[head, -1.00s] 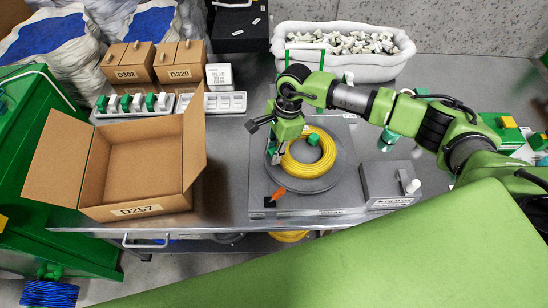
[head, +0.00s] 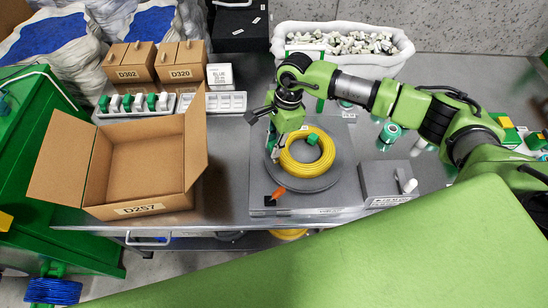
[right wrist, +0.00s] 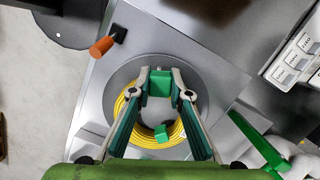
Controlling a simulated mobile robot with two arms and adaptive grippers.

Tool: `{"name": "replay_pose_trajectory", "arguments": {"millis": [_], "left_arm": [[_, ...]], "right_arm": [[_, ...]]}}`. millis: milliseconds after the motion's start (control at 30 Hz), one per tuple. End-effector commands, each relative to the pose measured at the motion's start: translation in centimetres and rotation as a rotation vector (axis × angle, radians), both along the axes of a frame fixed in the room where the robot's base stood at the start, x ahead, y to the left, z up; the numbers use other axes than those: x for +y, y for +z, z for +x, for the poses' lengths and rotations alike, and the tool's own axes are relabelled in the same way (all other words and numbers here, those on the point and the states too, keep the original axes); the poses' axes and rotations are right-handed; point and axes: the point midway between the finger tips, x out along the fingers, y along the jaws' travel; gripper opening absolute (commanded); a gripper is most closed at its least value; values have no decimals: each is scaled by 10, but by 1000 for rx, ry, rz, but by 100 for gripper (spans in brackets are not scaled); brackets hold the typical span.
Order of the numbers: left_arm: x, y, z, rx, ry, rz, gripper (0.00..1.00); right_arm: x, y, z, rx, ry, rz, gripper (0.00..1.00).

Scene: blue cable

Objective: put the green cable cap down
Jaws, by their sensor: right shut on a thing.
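My right gripper (right wrist: 161,80) is shut on a green cable cap (right wrist: 159,84), held between its fingertips in the right wrist view. In the head view my right gripper (head: 273,150) points down at the left side of the yellow cable coil (head: 287,166), over the round grey turntable (head: 321,184). The held cap is mostly hidden there. A second green cap (head: 313,139) sits on the coil at its upper right; it also shows in the right wrist view (right wrist: 162,132). I cannot tell whether the held cap touches the turntable. My left gripper is not in view.
An open cardboard box (head: 147,169) stands left of the turntable. Behind it a white tray (head: 222,103) has empty slots, beside a row of green and white caps. An orange-handled part (head: 279,192) lies near the front. A grey block (head: 388,184) stands at right.

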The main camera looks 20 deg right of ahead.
Motion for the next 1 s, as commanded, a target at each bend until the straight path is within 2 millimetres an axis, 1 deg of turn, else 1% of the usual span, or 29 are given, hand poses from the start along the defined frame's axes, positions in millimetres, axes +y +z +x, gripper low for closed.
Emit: {"name": "replay_pose_trajectory", "arguments": {"millis": [433,567,667,767,800,867,900,1000], "left_arm": [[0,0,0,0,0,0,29],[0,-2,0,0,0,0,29],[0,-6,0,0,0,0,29],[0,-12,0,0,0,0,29],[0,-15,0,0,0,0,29],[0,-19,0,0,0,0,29],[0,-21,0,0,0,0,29],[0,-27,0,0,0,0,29]], "right_arm": [[0,0,0,0,0,-1,0],[0,7,0,-4,47,-2,0],[1,26,-5,-7,171,-2,0],[1,54,-17,-10,382,-5,0],[0,66,-25,-9,482,-6,0],[-3,83,-40,-9,640,-7,0],[-7,94,-51,-7,744,-8,0],[-16,117,-79,-6,990,-8,0]]}}
